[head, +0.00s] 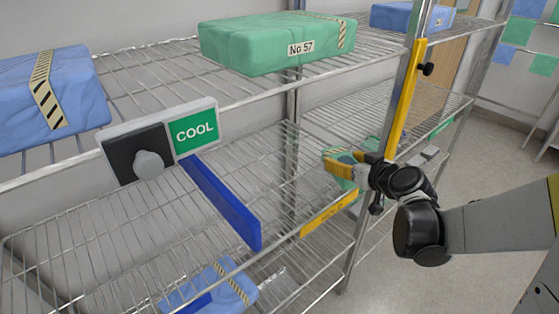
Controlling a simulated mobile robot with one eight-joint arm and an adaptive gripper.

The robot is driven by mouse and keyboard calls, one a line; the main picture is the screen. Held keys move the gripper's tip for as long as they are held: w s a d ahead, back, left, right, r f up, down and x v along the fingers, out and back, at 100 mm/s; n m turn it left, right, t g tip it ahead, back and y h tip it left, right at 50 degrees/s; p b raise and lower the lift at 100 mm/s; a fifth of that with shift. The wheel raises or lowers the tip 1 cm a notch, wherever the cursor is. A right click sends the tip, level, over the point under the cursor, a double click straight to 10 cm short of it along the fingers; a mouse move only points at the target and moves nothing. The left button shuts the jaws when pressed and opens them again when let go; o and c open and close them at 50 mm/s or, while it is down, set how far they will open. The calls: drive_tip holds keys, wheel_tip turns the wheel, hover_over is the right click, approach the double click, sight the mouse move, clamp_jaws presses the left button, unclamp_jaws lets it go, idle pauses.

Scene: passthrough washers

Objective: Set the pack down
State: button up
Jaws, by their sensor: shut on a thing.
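My gripper (343,158) is at the centre right, with its yellow fingers shut on a green pack (347,173). The pack has a striped band and is partly hidden behind the fingers and wrist. It appears close to the front edge of the middle wire shelf, by the upright post. I cannot tell whether it touches the shelf (130,215).
A large green pack marked No 57 (240,47) and blue packs (60,95) (405,17) lie on the upper shelf. Another blue pack (212,285) is lower down. A COOL sign with a knob (150,160), a blue bar (222,203) and a yellow upright strip (405,100) stand at the front.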

drive_tip(key=w+d, duration=0.3)
drive_tip(key=w, duration=0.3)
drive_tip(key=b+x, duration=0.1)
drive_tip(key=x, duration=0.3)
drive_tip(key=a+f+b+x, duration=0.1)
drive_tip(key=x, duration=0.3)
drive_tip(key=s+f+b+x, duration=0.1)
drive_tip(key=x, duration=0.4)
drive_tip(key=shift+a, duration=0.35)
drive_tip(key=shift+s+f+b, duration=0.1)
drive_tip(key=shift+f+b, duration=0.9)
drive_tip(key=shift+f, duration=0.9)
drive_tip(key=shift+f, duration=0.2)
drive_tip(key=o, duration=1.4)
drive_tip(key=shift+c, duration=0.2)
drive_tip(key=shift+r, duration=0.15)
